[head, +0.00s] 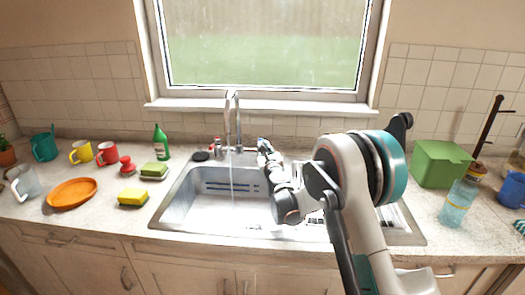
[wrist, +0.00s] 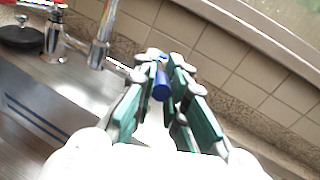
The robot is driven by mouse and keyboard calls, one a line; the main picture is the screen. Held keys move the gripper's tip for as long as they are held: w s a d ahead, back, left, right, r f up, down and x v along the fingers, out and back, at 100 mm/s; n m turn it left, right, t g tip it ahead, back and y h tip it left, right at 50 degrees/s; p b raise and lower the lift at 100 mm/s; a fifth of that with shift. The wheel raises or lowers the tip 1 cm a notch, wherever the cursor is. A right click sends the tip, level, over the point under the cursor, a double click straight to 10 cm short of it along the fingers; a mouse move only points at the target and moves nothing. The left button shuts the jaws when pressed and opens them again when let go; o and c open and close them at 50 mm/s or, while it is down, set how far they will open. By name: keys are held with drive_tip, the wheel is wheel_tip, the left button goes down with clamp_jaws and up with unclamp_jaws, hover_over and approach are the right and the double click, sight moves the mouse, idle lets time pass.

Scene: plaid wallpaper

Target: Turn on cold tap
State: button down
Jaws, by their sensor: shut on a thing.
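The chrome faucet (head: 238,125) stands behind the sink, its spout curving over the basin. A thin pale streak below the spout looks like running water. The cold tap shows as a blue cylinder (wrist: 161,88) in the wrist view, right of the faucet's pipe (wrist: 103,35). My gripper (wrist: 164,65) is shut on the cold tap, with a green-lined finger on each side of the blue part. In the head view my gripper (head: 262,146) is right of the faucet and hides most of that tap. The other tap (wrist: 55,38), with a red mark, stands to the left.
The steel sink (head: 180,200) lies below my arm. A black round object (head: 200,156) lies left of the faucet. A green bottle (head: 161,142) and sponges (head: 133,197) stand left of the sink. A green box (head: 440,164) and clear bottle (head: 457,204) stand right.

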drive_tip(key=c, duration=1.6)
unclamp_jaws()
drive_tip(key=v, duration=1.2)
